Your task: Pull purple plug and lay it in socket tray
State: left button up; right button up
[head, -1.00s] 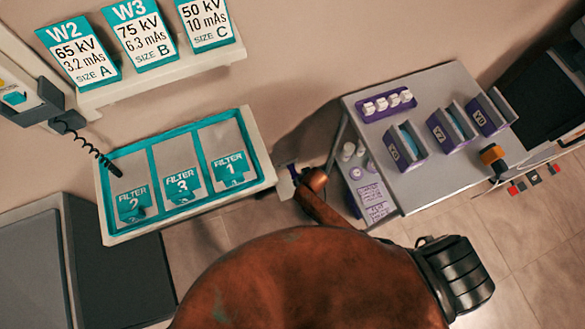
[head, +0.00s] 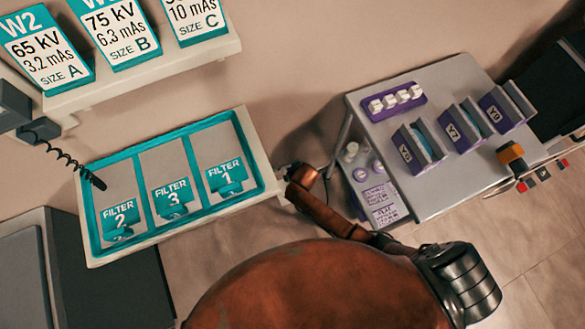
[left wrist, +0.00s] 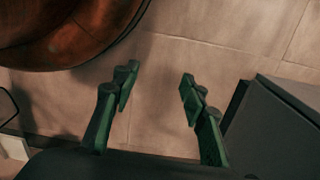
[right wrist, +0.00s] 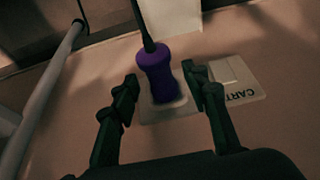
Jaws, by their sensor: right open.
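In the head view the plug is not clearly visible near the end of my right arm. A purple tray (head: 375,117) with several white pieces sits at the back of the grey cart; I cannot tell if it is the socket tray. My left gripper (left wrist: 160,85) is open and empty above the floor.
The grey cart (head: 440,185) also carries several grey-and-purple holders (head: 462,130) and a dark orange-banded object (head: 512,158). A teal filter tray (head: 140,170) is on the left, below a card shelf (head: 150,75). A dark box (left wrist: 270,125) stands beside my left gripper.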

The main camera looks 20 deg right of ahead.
pick_arm(q)
jog(key=shift+w+d+r, duration=0.15)
jog(key=shift+r, duration=0.45)
jog(key=shift+w+d+r, duration=0.1)
jog(key=shift+r, duration=0.5)
pick_arm(e)
jog(key=shift+w+f, duration=0.25)
jog(key=shift+f, duration=0.3)
grip_shut()
jog(key=shift+s, duration=0.1)
pick_arm(q)
jog(key=shift+w+d+r+p, duration=0.1)
jog(key=shift+w+r+p, duration=0.15)
jog(key=shift+r+p, duration=0.35)
jog(key=shift+w+r+p, duration=0.2)
jog(key=shift+r+p, duration=0.15)
jog(key=shift+r, duration=0.35)
pick_arm(e)
jog(key=shift+s+d, duration=0.1)
jog(key=shift+s, duration=1.65)
pick_arm(q)
jog(key=shift+r, duration=0.15)
pick_arm(e)
jog(key=shift+s, duration=0.25)
pick_arm(q)
jog(key=shift+w+r+p, duration=0.15)
jog(key=shift+r+p, duration=0.05)
jog(key=shift+p, duration=0.15)
pick_arm(e)
jog(key=shift+s, duration=0.4)
